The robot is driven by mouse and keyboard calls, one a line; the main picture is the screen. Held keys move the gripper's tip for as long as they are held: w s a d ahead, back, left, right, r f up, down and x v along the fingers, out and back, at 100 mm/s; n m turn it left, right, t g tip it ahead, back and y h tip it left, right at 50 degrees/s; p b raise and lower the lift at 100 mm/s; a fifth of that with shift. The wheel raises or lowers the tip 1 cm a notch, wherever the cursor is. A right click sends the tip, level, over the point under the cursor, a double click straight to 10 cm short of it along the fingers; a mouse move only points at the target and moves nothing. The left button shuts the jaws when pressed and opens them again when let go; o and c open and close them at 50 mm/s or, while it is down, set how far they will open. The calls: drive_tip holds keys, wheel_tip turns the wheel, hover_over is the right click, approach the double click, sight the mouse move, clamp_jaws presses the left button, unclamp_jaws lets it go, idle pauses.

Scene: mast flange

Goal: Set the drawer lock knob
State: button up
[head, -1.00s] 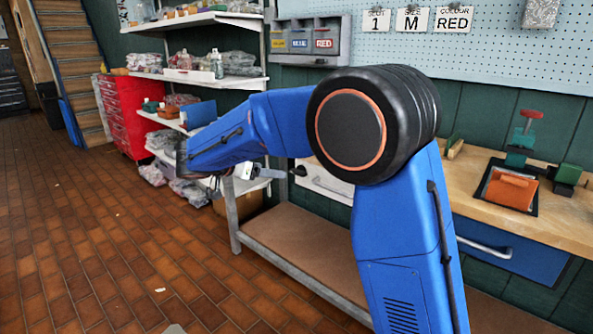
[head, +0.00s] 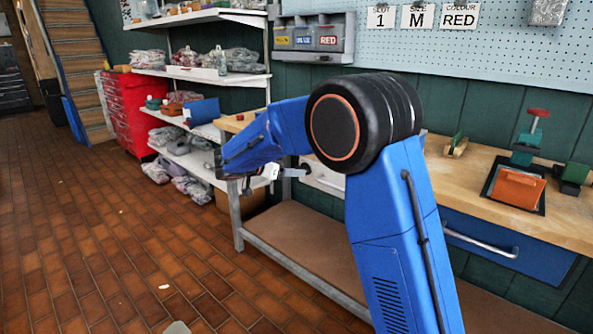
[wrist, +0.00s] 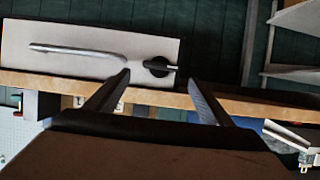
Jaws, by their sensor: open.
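The drawer lock knob (wrist: 158,66) is a dark round knob with a pale bar pointing right in the wrist view. It sits on a white drawer front (wrist: 85,50), beside a long silver handle (wrist: 75,50). My gripper (wrist: 160,78) is open and empty, its two fingers apart. In the wrist view the knob appears between the fingertips; I cannot tell the distance left to it. In the head view the white drawer (head: 328,181) is partly hidden behind my blue arm, and the gripper (head: 280,173) is small beside the bench front.
The wooden bench top (head: 450,178) runs above the drawers. A blue drawer (head: 505,248) with a silver handle is at right. An orange block (head: 517,188) lies in a dark tray on the bench. Shelves (head: 195,75) stand behind.

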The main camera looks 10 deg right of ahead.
drive_tip(key=shift+x, duration=2.7)
drive_tip(key=c, duration=1)
drive_tip(key=shift+c, duration=0.2)
drive_tip(key=shift+w, duration=0.1)
drive_tip(key=shift+w+a+f+n+g+h, duration=0.25)
drive_tip(key=shift+n+g+h, duration=0.6)
drive_tip(key=shift+n, duration=1.4)
drive_tip(key=shift+w+a+f+n+g+h, duration=0.1)
drive_tip(key=shift+w+f+n+g+h, duration=0.15)
drive_tip(key=shift+n+h, duration=1.55)
drive_tip(key=shift+w+a+f+n+g+h, duration=0.3)
drive_tip(key=shift+n+g+h, duration=0.35)
drive_tip(key=shift+n, duration=2)
drive_tip(key=shift+s+d+f, duration=0.1)
drive_tip(key=shift+s, duration=0.05)
